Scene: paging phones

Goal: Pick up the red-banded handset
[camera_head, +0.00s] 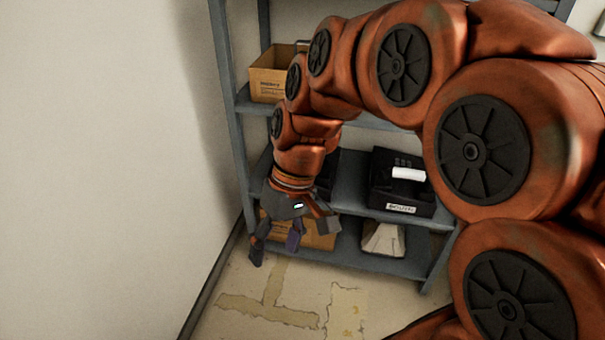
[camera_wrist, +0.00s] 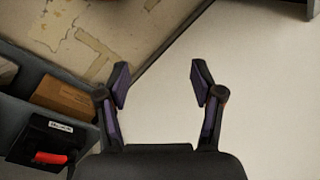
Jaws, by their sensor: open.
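A red handset part (camera_wrist: 50,158) lies on a black phone base (camera_wrist: 35,138) with a white label, at the lower left of the wrist view. I cannot make out the red handset in the head view, where my arm covers part of the middle shelf. My gripper (camera_head: 293,243) is in front of the shelf unit, pointing down. In the wrist view my gripper (camera_wrist: 160,82) is open and empty, its fingers spread over pale wall. The red handset is left of the fingers and apart from them.
A grey shelf unit (camera_head: 240,150) stands against the wall. A black phone (camera_head: 405,193) with a white handset (camera_head: 408,173) sits on its middle shelf. Cardboard boxes (camera_head: 272,82) stand on the upper and lower shelves. A plain wall (camera_head: 110,150) rises at the left.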

